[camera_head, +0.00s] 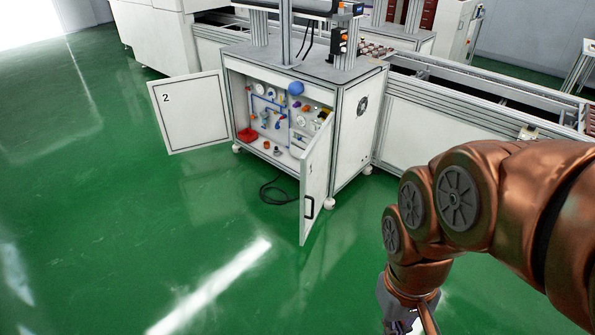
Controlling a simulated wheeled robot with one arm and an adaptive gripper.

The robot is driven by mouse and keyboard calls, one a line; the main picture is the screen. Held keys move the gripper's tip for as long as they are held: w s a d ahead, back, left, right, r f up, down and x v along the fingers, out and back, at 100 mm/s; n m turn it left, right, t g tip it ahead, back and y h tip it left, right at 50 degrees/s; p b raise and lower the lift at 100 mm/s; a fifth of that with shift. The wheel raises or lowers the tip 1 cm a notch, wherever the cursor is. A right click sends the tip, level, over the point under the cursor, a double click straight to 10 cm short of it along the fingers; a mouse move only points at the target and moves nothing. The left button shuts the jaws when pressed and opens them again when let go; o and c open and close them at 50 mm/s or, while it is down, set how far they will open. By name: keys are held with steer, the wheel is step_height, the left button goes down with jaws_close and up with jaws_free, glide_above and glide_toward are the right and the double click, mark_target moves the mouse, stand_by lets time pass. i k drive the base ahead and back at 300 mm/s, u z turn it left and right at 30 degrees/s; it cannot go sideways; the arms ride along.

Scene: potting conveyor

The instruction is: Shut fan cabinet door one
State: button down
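The fan cabinet (357,125) stands mid-view, with a round fan grille on its right side. Door one (315,172), marked 1, is hinged at the front right corner and stands wide open toward me. Its black handle (309,208) is near the free edge. Door two (188,112), marked 2, is swung open to the left. My gripper (412,328) is at the bottom edge, right of door one and apart from it. It is partly cut off, so whether it is open or shut does not show.
A conveyor (450,115) runs to the right. The green floor (120,240) is clear at left and front.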

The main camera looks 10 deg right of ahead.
mark_target(315, 162)
steer(key=u, duration=0.6)
steer(key=i, duration=1.35)
steer(key=z, duration=0.25)
